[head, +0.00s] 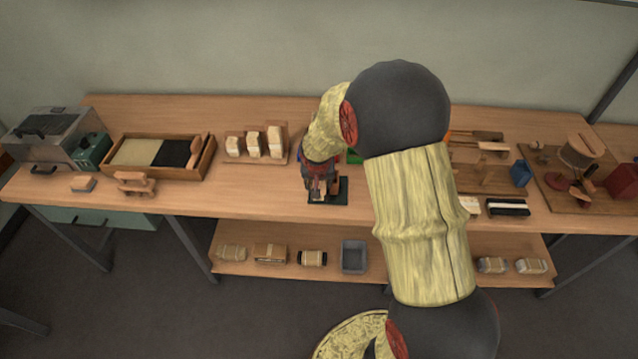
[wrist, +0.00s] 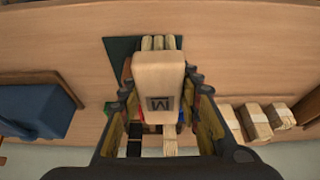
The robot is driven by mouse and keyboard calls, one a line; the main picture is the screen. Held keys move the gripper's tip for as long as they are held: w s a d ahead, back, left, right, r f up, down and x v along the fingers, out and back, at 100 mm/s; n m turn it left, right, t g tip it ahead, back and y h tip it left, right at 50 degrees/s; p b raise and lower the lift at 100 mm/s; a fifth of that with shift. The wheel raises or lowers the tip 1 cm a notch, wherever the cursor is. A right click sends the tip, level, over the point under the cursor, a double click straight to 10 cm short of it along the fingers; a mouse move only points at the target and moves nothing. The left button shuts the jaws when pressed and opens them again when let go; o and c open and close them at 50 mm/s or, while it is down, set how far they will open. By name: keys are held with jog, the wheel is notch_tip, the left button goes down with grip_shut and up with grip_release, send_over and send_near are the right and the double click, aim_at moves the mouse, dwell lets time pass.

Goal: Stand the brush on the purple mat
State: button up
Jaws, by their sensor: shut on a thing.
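My gripper (wrist: 162,100) is shut on a light wooden block brush (wrist: 158,72) marked with an M. Pale bristle tufts (wrist: 158,43) show at its far end in the wrist view. In the head view my gripper (head: 322,185) is low over a dark green mat (head: 341,191), near the table's front edge. That mat also shows beside and behind the brush in the wrist view (wrist: 118,55). I cannot tell whether the brush touches it. I make out no purple mat; my arm and the brush hide part of the table behind, where small red, blue and green patches show.
Several pale blocks stand on a board (head: 270,158) to the left. A wooden tray (head: 205,168) with pale and black sections lies further left. A shelf (head: 400,267) with bundles runs below.

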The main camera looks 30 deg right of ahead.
jog(key=o, duration=1)
jog(key=shift+o, duration=0.6)
jog(key=shift+f, duration=0.1)
jog(key=shift+r+p, duration=0.65)
jog(key=shift+p, duration=0.1)
jog(key=p+v, duration=0.2)
jog(key=v, duration=1)
jog(key=shift+p, duration=0.35)
